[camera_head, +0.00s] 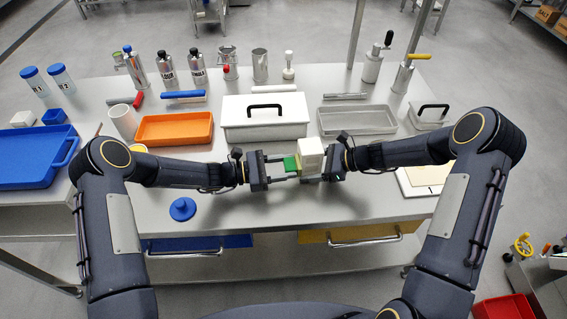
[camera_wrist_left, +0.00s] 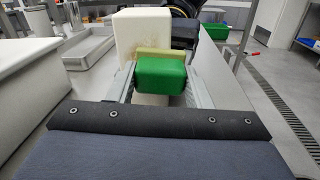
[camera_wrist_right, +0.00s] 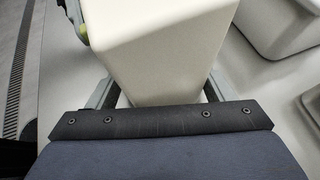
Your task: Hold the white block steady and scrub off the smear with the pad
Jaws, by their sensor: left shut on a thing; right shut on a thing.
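The white block (camera_head: 311,153) is held above the middle of the table by my right gripper (camera_head: 327,163), which is shut on it. It fills much of the right wrist view (camera_wrist_right: 165,50). My left gripper (camera_head: 284,168) is shut on the green pad (camera_head: 291,163). In the left wrist view the pad (camera_wrist_left: 160,76) has a yellowish layer on its far side, close against or touching the block (camera_wrist_left: 141,32). Part of that face is hidden by the pad.
A white lidded box (camera_head: 265,128), an orange tray (camera_head: 174,129) and a grey tray (camera_head: 357,121) stand behind the grippers. A blue round lid (camera_head: 182,209) lies at the front left. A white board (camera_head: 427,178) lies at the right. The front middle of the table (camera_head: 300,208) is clear.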

